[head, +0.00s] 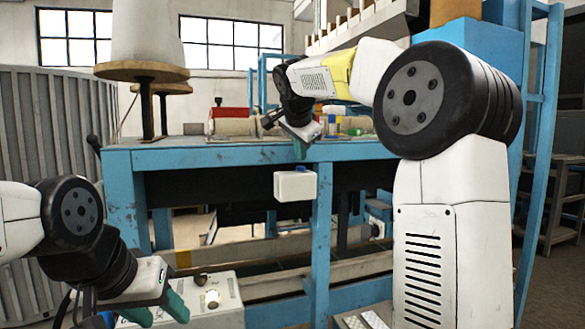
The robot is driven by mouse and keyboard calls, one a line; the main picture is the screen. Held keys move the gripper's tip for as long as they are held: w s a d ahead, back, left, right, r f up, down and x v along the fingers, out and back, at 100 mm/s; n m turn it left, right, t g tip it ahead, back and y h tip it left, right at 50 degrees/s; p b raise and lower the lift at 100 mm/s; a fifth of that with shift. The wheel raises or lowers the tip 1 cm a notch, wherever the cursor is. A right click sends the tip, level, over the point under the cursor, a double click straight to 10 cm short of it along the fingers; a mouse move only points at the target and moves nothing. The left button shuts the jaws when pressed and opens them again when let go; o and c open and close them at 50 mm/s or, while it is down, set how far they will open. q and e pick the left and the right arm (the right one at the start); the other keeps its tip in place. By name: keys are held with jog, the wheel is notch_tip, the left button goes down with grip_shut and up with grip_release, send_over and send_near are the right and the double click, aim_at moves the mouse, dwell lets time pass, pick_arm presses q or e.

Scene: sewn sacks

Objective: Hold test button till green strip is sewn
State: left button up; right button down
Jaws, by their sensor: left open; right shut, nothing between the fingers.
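A small white box (295,186) is on the front of the blue table, with a blue cap or button (299,168) on top. My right gripper (300,150) is shut and empty, pointing down just above the blue cap; I cannot tell whether it touches. My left gripper (158,312) is open and empty at the lower left, beside a pale control box (205,305) with a dark knob and a bright round spot. I cannot tell which control is the test button. I cannot make out a green strip.
The blue table (220,157) carries a red and beige machine part (232,124) and small items near my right wrist. A large white spool (147,38) stands at the back left. A grey ribbed container (42,125) is at the left. Blue posts and dark space lie under the table.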

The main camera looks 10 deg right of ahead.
jog(key=shift+f, duration=0.1)
jog(key=shift+f, duration=0.35)
jog(key=shift+f, duration=0.5)
dwell(1.7)
jog(key=shift+r, duration=0.15)
dwell(4.9)
jog(key=shift+r, duration=0.8)
